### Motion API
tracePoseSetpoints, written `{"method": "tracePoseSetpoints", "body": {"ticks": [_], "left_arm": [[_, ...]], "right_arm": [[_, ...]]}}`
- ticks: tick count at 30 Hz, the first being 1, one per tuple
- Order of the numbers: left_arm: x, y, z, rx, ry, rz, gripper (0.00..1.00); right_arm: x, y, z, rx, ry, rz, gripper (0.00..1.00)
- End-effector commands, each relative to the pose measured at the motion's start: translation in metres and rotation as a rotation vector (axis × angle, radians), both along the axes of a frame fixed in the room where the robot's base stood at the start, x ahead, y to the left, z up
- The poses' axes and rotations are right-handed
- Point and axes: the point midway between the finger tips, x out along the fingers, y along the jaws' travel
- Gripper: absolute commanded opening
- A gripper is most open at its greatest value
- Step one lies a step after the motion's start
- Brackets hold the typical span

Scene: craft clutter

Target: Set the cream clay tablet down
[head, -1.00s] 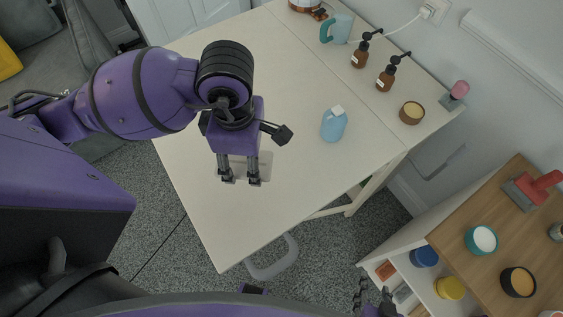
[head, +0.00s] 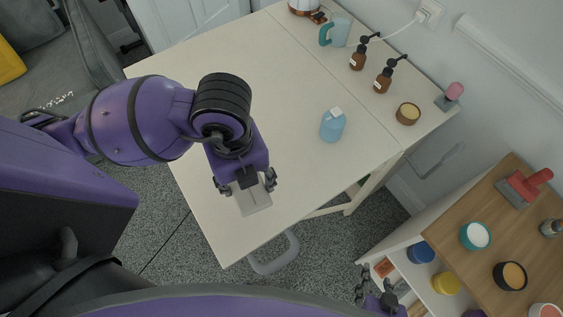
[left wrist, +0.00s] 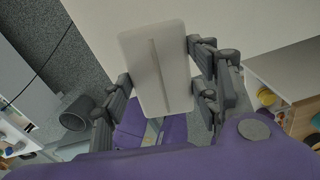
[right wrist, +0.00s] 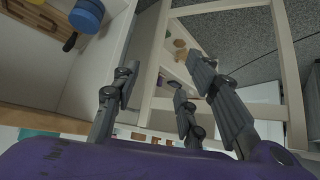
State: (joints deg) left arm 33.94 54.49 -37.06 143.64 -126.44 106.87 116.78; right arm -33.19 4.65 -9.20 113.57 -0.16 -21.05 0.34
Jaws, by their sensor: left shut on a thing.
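The cream clay tablet (head: 254,202) is a thin, flat, pale rectangle over the near end of the white table (head: 290,120). My left gripper (head: 246,184) is shut on it, one finger at each long edge. In the left wrist view, the tablet (left wrist: 160,65) shows a narrow raised line along its face. I cannot tell whether its underside touches the table. My right gripper is open and empty in the right wrist view (right wrist: 166,72), with its fingers spread apart, low beside the wooden-topped shelf unit.
A blue bottle (head: 332,126) stands to the tablet's right. Brown pump bottles (head: 383,80), a wooden bowl (head: 408,113) and a teal-handled jug (head: 336,33) line the back edge. The shelf unit (head: 480,260) holds several jars. The table's middle is clear.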

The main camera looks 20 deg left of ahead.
Motion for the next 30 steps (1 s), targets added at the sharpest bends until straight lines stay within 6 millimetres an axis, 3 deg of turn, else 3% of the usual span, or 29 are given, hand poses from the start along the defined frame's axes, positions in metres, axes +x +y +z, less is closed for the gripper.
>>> {"method": "tracePoseSetpoints", "body": {"ticks": [7, 16, 22, 30], "left_arm": [[0.003, -0.002, -0.003, -0.001, 0.001, 0.156, 0.23], [0.044, -0.012, -0.031, -0.001, 0.005, 0.161, 0.23], [0.093, -0.022, -0.043, 0.001, -0.001, 0.166, 0.23], [0.125, -0.030, -0.087, 0.001, 0.001, 0.162, 0.23]], "right_arm": [[-0.005, 0.000, -0.007, 0.001, 0.010, 0.000, 0.40], [-0.033, 0.000, -0.072, -0.014, 0.087, 0.016, 0.40], [-0.014, 0.002, -0.055, -0.009, 0.049, 0.014, 0.40], [-0.018, 0.001, -0.060, -0.011, 0.055, 0.013, 0.40]]}}
